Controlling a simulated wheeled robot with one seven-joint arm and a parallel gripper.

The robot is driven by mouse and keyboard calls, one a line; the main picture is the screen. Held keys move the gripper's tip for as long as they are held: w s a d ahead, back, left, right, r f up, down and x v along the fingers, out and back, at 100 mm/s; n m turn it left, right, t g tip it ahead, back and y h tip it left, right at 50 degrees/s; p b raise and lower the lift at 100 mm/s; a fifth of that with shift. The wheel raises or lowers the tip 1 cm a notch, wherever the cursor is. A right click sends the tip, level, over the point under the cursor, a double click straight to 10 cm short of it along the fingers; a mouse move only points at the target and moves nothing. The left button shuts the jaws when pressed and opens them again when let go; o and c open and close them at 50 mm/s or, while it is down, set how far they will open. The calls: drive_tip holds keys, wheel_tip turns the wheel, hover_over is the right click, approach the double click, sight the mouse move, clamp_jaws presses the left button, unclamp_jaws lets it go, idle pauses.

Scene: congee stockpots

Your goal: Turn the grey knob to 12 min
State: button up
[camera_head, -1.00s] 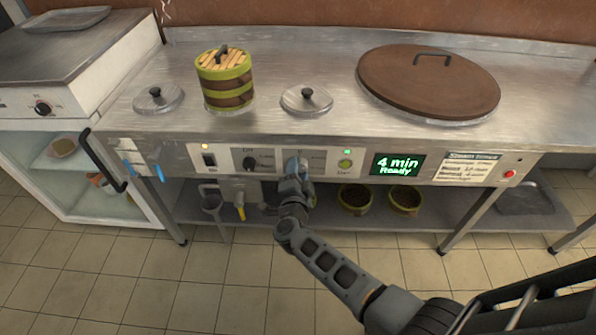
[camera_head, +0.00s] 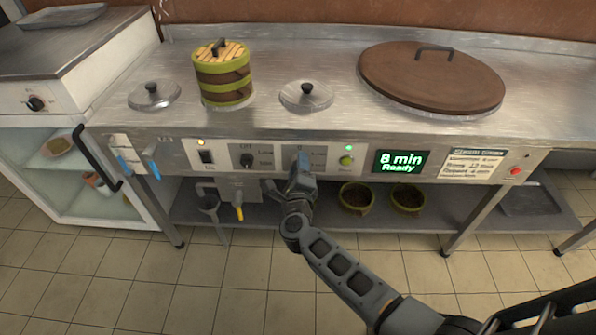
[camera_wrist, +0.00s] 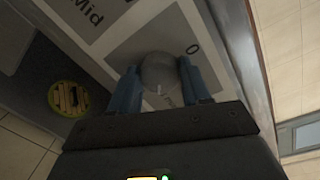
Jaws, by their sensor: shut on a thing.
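The grey knob (camera_wrist: 160,72) shows in the wrist view between the two blue fingers of my gripper (camera_wrist: 163,88). The fingers are shut on it from both sides. A short pale mark shows on the knob's face. In the head view my gripper (camera_head: 301,165) is at the front panel, between the black knob (camera_head: 247,160) and the green-lit button (camera_head: 346,160), and it hides the grey knob there. The display (camera_head: 400,162) reads "8 min Ready" in green.
The instruction label (camera_head: 472,163) and a red button (camera_head: 515,171) are right of the display. A switch (camera_head: 206,157) is at left. A yellow-handled tap (camera_head: 239,212) hangs below the panel. Bowls (camera_head: 357,198) stand on the lower shelf.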

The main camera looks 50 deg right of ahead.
drive_tip(key=m+b, duration=0.7)
drive_tip(key=m, duration=0.3)
drive_tip(key=shift+s+f+t+b, duration=0.1)
drive_tip(key=shift+s+t+b, duration=0.05)
drive_tip(key=shift+t+b, duration=0.25)
drive_tip(key=shift+m, duration=0.3)
drive_tip(key=o, duration=1.1)
drive_tip(key=shift+d, duration=0.1)
drive_tip(key=shift+c, duration=0.2)
drive_tip(key=v, duration=0.7)
drive_tip(key=shift+s+a+p, duration=0.25)
drive_tip(key=shift+a+p, duration=0.05)
